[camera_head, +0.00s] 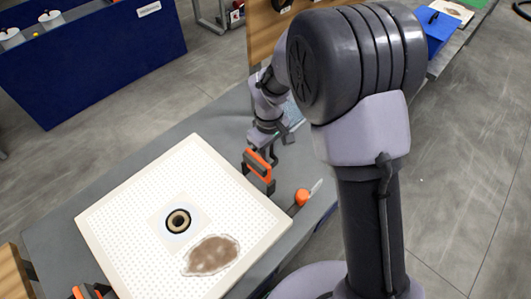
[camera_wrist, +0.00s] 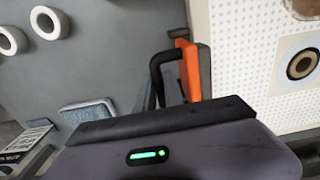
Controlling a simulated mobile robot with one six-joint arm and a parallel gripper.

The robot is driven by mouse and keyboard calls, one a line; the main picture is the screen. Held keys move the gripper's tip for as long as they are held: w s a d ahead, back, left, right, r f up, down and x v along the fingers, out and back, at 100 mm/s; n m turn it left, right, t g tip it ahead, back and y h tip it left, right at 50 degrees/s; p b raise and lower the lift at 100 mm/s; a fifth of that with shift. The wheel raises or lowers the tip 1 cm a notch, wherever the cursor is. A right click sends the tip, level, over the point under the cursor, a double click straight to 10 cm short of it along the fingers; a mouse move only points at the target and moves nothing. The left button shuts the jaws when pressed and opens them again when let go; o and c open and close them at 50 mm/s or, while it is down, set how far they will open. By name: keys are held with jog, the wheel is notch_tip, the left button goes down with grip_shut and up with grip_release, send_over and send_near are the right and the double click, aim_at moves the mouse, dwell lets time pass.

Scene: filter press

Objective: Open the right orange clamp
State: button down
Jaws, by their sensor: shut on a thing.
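The right orange clamp (camera_head: 258,166) sits at the upper right edge of the white perforated filter plate (camera_head: 145,185). In the wrist view the clamp's orange part (camera_wrist: 190,72) stands against the plate's edge, with a black bent handle (camera_wrist: 158,72) to its left. My gripper (camera_head: 267,146) is at the clamp's far side and is shut on the clamp, seemingly at its black handle. The fingertips and exact contact are hidden behind the gripper body in the wrist view. Another orange clamp (camera_head: 82,292) shows at the plate's lower left, partly cut off.
A scraper with an orange end (camera_head: 302,197) lies right of the plate. The plate has a dark round port (camera_head: 178,221) and a brown stain (camera_head: 212,256). A grey-blue pad (camera_wrist: 90,110) and white rings (camera_wrist: 45,22) show in the wrist view. A navy bench (camera_head: 100,65) stands upper left.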

jog(key=c, duration=1.4)
grip_release()
jog(key=shift+w+d, duration=0.15)
jog(key=shift+d, duration=0.05)
notch_tip(320, 180, up, 8)
jog(key=p, duration=0.6)
jog(key=shift+a+r+p, duration=0.1)
jog(key=shift+p, duration=0.3)
